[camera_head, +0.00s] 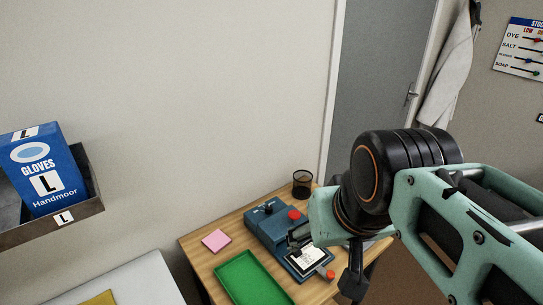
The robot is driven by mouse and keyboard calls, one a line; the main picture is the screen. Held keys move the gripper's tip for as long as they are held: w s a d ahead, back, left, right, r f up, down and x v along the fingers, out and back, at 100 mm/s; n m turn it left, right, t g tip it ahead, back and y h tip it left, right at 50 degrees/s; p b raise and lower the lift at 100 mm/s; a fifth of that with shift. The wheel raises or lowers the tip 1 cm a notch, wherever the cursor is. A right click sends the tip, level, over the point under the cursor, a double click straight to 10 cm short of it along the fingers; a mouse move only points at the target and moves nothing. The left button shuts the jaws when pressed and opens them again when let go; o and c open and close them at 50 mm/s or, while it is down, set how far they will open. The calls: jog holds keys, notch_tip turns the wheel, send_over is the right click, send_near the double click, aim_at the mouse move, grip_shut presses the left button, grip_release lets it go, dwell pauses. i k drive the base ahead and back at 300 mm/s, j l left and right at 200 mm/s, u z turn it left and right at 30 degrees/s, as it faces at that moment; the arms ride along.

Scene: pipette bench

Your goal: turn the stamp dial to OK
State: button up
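The blue stamp machine (262,232) stands on the wooden table. A small black knob (268,208), which looks like the stamp dial, is on its top near the back left; its markings are too small to read. A red button (294,215) sits to the right of the knob. A white card or label with a dark border (306,259) lies on the machine's lower front part.
A green tray (246,285) lies in front of the machine, and a pink pad (216,241) lies to its left. A black mesh cup (302,179) stands at the table's back corner. A blue gloves box (42,170) sits in a wall holder at left. A grey door (378,75) is behind.

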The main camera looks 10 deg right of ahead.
aim_at(269, 208)
jog(key=i+l+z, duration=0.1)
jog(key=l, duration=0.2)
jog(key=i+l, duration=0.2)
jog(key=i+l+z, duration=0.15)
jog(key=l, duration=0.3)
jog(key=i+l+z, duration=0.2)
jog(key=u, duration=0.1)
